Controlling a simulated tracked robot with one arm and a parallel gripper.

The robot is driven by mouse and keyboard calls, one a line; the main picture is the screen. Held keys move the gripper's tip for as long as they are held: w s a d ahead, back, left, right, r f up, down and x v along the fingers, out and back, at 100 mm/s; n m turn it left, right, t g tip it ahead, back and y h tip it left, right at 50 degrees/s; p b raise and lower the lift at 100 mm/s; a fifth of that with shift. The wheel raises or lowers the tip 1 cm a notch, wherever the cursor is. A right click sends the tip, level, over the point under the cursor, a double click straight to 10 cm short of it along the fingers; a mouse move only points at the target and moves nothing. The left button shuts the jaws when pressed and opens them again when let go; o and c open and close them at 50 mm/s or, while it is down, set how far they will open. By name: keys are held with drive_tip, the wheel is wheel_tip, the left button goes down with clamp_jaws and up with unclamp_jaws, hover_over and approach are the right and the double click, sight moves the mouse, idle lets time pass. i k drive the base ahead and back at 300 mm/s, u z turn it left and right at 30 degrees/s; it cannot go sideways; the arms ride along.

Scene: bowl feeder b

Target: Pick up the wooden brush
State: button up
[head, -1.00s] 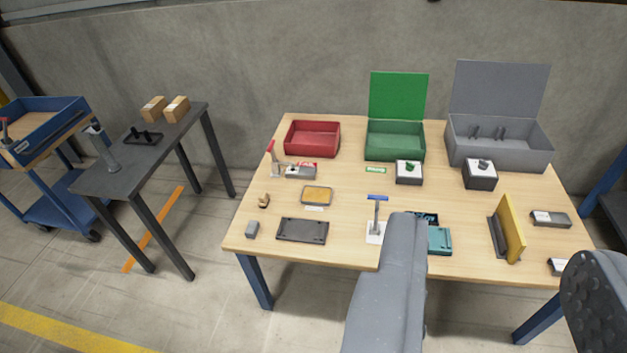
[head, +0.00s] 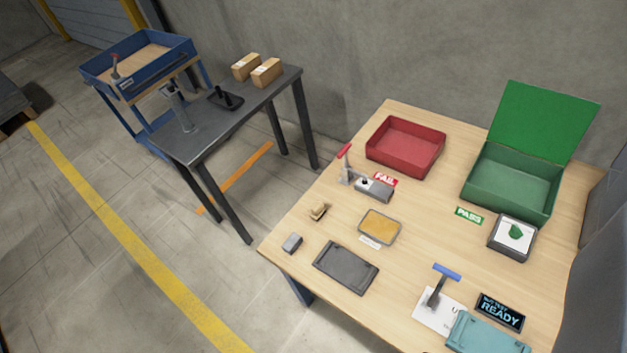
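A small tan wooden piece, which I take for the wooden brush (head: 319,211), lies on the near left part of the wooden table (head: 398,287). It is small in the view, so its bristles cannot be made out clearly. It sits between a small grey block (head: 292,243) and a grey-rimmed tray with a yellow-tan inside (head: 380,227), apart from both. Nothing covers it. My gripper's fingertips do not show. A large grey surface fills the right edge of the view, and I cannot tell whether it is part of my arm.
A dark flat tray (head: 346,267) lies in front of the brush. A red-handled clamp fixture (head: 372,187) stands behind it. Red (head: 406,147) and green (head: 512,182) bins are at the back. A dark side table (head: 237,118) and blue cart (head: 137,62) stand left, with open floor before them.

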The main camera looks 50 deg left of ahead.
sight(317, 210)
drive_tip(key=u, duration=0.5)
drive_tip(key=i, duration=1)
drive_tip(key=u, duration=0.75)
drive_tip(key=k, duration=0.7)
drive_tip(key=u, duration=0.25)
drive_tip(key=i, duration=0.75)
drive_tip(key=z, duration=0.15)
